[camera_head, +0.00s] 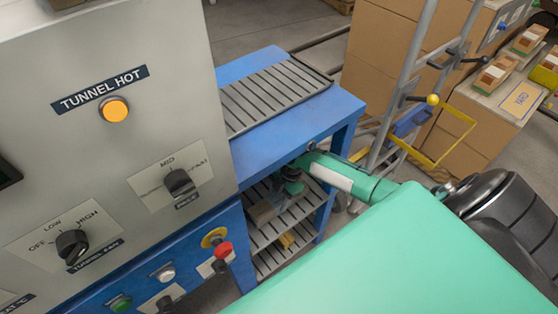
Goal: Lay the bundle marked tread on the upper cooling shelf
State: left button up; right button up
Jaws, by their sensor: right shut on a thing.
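My right arm reaches from the right to under the blue table. My right gripper (284,192) is mostly hidden by its own wrist and the table edge, and is shut on a small grey-brown bundle (263,212). The bundle is at the upper slatted cooling shelf (300,212); I cannot tell whether it touches the slats. No marking on it can be read. A lower slatted shelf (268,262) shows beneath, with a small yellow-brown thing (287,241) near it. My left gripper is out of view.
A grey control panel (120,150) labelled "TUNNEL HOT" with a lit orange lamp (114,109) fills the left. The blue table (335,112) carries a slatted grey rack (275,95). A ladder-like trolley (405,100) and cardboard boxes (385,45) stand at the right.

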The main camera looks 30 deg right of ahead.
aim_at(280, 197)
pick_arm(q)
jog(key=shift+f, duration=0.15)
pick_arm(e)
jog(key=shift+f, duration=0.1)
jog(key=o, duration=1.2)
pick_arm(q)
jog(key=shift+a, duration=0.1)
pick_arm(e)
jog(key=shift+r, duration=0.25)
jog(key=v, duration=0.6)
jog(key=shift+d+r, duration=0.15)
jog(key=shift+d, duration=0.05)
jog(key=shift+d+r, duration=0.15)
jog(key=shift+r, duration=0.25)
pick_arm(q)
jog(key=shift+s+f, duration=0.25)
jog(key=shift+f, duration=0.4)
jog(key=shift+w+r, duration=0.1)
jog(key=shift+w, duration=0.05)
